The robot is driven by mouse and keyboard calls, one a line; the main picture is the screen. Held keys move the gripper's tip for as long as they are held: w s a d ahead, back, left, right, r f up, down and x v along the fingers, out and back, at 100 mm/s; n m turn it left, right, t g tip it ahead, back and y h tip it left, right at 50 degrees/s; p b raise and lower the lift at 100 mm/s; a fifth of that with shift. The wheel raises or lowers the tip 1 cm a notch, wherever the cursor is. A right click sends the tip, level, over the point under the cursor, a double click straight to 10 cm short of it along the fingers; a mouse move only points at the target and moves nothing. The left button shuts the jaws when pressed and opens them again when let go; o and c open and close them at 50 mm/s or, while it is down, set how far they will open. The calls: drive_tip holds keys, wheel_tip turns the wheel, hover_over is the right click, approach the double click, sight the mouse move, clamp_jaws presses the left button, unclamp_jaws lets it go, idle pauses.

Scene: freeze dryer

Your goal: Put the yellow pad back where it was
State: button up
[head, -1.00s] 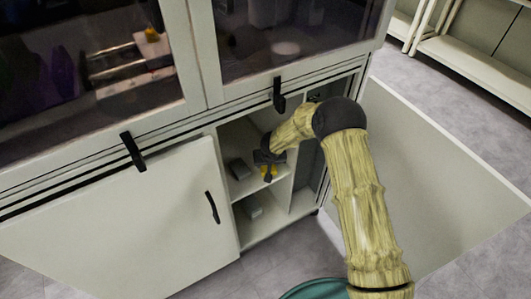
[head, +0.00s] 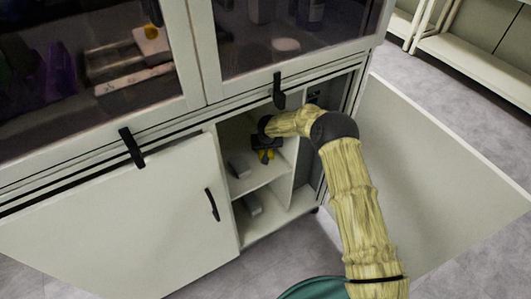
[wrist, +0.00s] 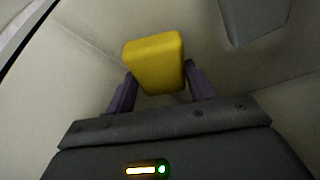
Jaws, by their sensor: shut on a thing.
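The yellow pad (wrist: 153,62) is a small rounded block between the two fingers of my gripper (wrist: 160,90) in the wrist view. My gripper is shut on it. In the head view my gripper (head: 266,154) is inside the open lower cabinet, above its upper shelf (head: 270,175). I cannot tell whether the pad touches the shelf.
The right cabinet door (head: 430,170) stands open; the left door (head: 120,220) is shut. A divider bounds the compartment on its right.

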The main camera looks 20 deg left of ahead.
wheel_tip(320, 180, down, 3)
drive_tip(key=shift+r, duration=0.1)
drive_tip(key=o, duration=0.9)
drive_tip(key=shift+p+v, duration=0.7)
drive_tip(key=shift+v, duration=3.1)
